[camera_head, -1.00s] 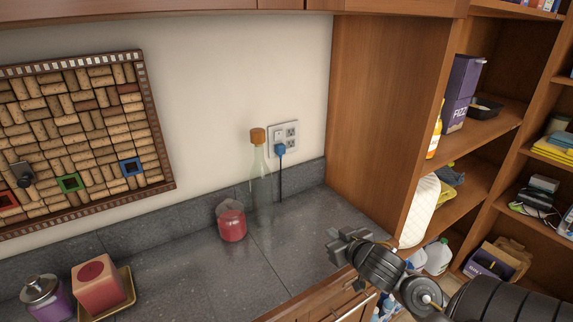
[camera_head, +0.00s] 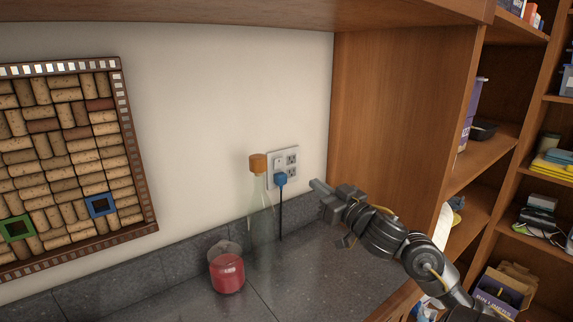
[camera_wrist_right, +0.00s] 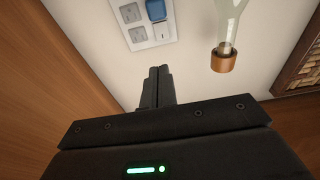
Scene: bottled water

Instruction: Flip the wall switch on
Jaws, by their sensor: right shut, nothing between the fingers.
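The wall plate (camera_head: 295,158) is white and sits on the wall above the counter. It holds outlets, a blue plug (camera_head: 281,179) at lower left and a small white switch (camera_head: 278,162) at upper left. The switch also shows in the right wrist view (camera_wrist_right: 161,31), just ahead of the fingertips. Its on or off position is too small to tell. My right gripper (camera_head: 316,185) is shut and empty, to the right of the plate and apart from it in the head view. Its closed fingers (camera_wrist_right: 158,72) point toward the plate in the right wrist view. My left gripper is not in view.
A clear glass bottle (camera_head: 262,215) with a cork stands just left of the plate. A red jar candle (camera_head: 227,272) is on the grey counter (camera_head: 300,285). A cork board (camera_head: 70,150) hangs at left. The wooden cabinet side (camera_head: 395,110) bounds the right.

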